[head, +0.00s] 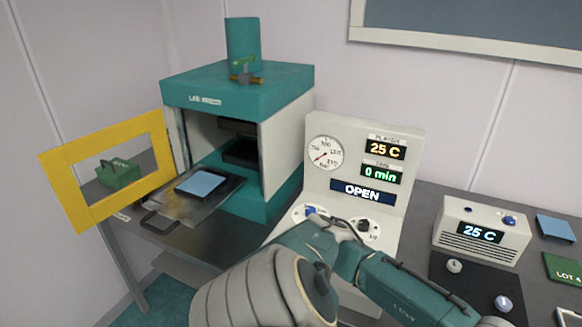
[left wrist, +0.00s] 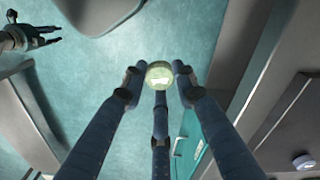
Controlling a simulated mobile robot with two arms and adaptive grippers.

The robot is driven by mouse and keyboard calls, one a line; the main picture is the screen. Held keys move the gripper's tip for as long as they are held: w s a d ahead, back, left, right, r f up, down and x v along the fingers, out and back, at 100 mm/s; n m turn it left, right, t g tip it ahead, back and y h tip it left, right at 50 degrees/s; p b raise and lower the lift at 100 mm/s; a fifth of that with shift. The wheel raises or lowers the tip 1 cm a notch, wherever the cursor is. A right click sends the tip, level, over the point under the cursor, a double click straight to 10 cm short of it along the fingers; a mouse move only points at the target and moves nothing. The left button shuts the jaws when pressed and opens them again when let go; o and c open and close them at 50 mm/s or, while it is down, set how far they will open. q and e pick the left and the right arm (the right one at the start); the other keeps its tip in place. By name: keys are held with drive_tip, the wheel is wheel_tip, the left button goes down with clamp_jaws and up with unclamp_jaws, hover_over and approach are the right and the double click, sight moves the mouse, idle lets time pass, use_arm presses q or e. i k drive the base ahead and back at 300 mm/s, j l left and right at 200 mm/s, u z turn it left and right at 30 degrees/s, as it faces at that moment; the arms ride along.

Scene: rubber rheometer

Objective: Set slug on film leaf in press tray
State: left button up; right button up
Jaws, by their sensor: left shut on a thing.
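The press tray (head: 163,212) is out in front of the teal press, with a dark plate on it. A light blue film leaf (head: 200,184) lies flat on that plate, with nothing on top. In the left wrist view, the three fingers of my left gripper (left wrist: 159,80) are closed around a pale yellow-green round slug (left wrist: 159,73). The slug is above the floor in that view and does not show in the head view. My right gripper (left wrist: 45,33) shows at the upper left of the left wrist view, fingers spread and empty.
The yellow press door (head: 55,190) stands open at the left. A control panel (head: 362,160) reading OPEN stands right of the press (head: 240,85).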

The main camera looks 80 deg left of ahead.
sight(201, 183)
drive_tip(key=k+j+z, duration=0.15)
drive_tip(key=k+z, duration=0.5)
drive_tip(key=k, duration=2.05)
